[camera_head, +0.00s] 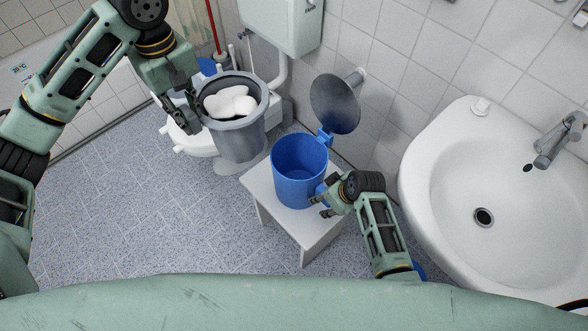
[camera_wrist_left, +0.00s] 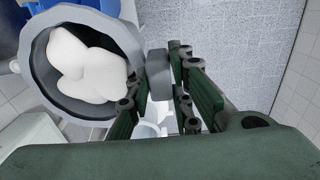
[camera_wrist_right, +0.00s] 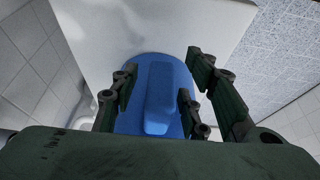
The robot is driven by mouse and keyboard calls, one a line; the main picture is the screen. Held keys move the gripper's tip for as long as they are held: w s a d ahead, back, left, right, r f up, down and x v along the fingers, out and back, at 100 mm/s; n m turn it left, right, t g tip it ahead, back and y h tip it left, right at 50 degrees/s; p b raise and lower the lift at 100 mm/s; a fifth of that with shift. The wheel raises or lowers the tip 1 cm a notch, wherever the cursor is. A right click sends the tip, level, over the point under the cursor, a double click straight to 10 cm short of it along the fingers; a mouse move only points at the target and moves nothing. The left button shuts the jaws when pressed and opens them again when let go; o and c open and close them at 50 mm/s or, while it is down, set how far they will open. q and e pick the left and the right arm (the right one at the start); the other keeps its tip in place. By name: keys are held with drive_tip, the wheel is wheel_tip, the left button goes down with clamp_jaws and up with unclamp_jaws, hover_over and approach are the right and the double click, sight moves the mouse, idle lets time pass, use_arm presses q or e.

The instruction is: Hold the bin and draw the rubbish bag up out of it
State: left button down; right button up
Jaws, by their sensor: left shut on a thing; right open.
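The blue bin (camera_head: 297,172) stands upright on a white stool (camera_head: 262,196), with its round grey lid (camera_head: 335,104) open behind it. The rubbish bag (camera_head: 238,138) looks like a grey tub holding white lumps (camera_head: 229,102); it is out of the bin, in the air to its upper left, in front of the toilet. My left gripper (camera_head: 194,118) is shut on a grey tab (camera_wrist_left: 158,74) at the bag's rim. My right gripper (camera_head: 320,204) is open at the bin's right side. In the right wrist view its fingers stand either side of the blue handle (camera_wrist_right: 159,95).
The toilet (camera_head: 190,142) stands behind the bag, with its cistern (camera_head: 284,25) against the tiled wall. A washbasin (camera_head: 470,190) is on the right. A red stick (camera_head: 213,28) leans behind the bag. The floor at left (camera_head: 110,200) is clear.

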drive_tip(key=shift+r, duration=0.1)
drive_tip(key=v, duration=1.1)
drive_tip(key=shift+r, duration=0.35)
drive_tip(key=shift+s+d, duration=0.1)
